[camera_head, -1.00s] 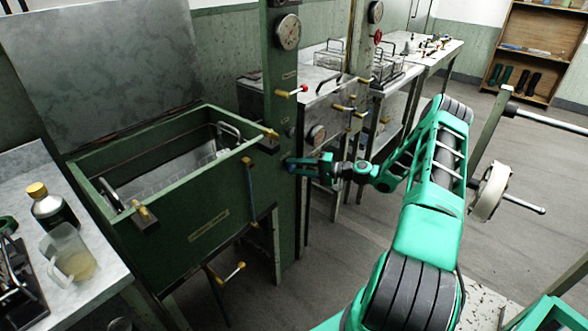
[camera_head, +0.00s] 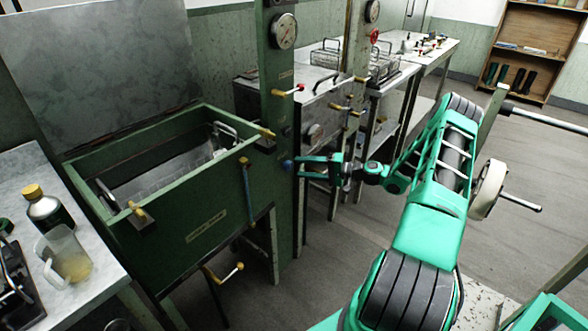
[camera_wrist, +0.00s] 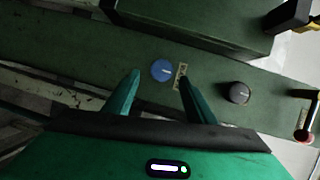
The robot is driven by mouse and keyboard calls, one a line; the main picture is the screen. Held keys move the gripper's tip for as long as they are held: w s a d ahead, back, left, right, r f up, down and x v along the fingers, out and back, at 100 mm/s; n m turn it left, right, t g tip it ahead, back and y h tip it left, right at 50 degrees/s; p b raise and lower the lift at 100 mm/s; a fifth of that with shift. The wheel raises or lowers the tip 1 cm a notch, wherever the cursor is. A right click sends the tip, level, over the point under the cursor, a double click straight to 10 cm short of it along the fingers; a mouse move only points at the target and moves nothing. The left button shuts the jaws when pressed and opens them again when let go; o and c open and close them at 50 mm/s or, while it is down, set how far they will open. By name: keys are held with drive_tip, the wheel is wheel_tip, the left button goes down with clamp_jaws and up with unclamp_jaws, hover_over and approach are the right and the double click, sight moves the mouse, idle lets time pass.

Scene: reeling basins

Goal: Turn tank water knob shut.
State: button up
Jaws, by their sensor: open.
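A round blue knob (camera_head: 287,165) sits on the green post (camera_head: 277,90) beside the tank, and I take it to be the water knob. In the wrist view the blue knob (camera_wrist: 162,71) shows a short white pointer mark, close to a small label plate (camera_wrist: 180,75). My gripper (camera_head: 302,167) is open, just right of the knob and apart from it in the head view. In the wrist view my gripper (camera_wrist: 160,75) has a finger on each side of the knob, and both sides of the knob show clear of them. The green tank (camera_head: 205,215) stands left of the post.
A black knob (camera_wrist: 238,93) and a red-tipped lever (camera_wrist: 303,134) are on the same post. A gauge (camera_head: 283,31) is higher up. A table with a jug (camera_head: 65,258) and a bottle (camera_head: 48,208) is at left.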

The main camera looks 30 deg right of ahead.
drive_tip(key=v, duration=0.6)
drive_tip(key=shift+d, duration=0.2)
drive_tip(key=shift+s+a, duration=0.1)
drive_tip(key=s+a+r+n+g+h, duration=0.4)
drive_tip(key=s+a+r+g+h, duration=0.1)
drive_tip(key=s+a+r+g, duration=0.4)
drive_tip(key=s+a+r+g+h, duration=0.1)
drive_tip(key=s+r, duration=0.3)
drive_tip(key=s, duration=0.6)
drive_tip(key=s+a+r+m+g+h, duration=0.1)
drive_tip(key=s+r, duration=0.4)
drive_tip(key=s, duration=0.5)
drive_tip(key=s+a+r+m+g+h, duration=0.1)
drive_tip(key=s+a+r+h, duration=0.2)
drive_tip(key=s, duration=0.7)
drive_tip(key=shift+r+h, duration=0.5)
drive_tip(key=shift+r, duration=0.3)
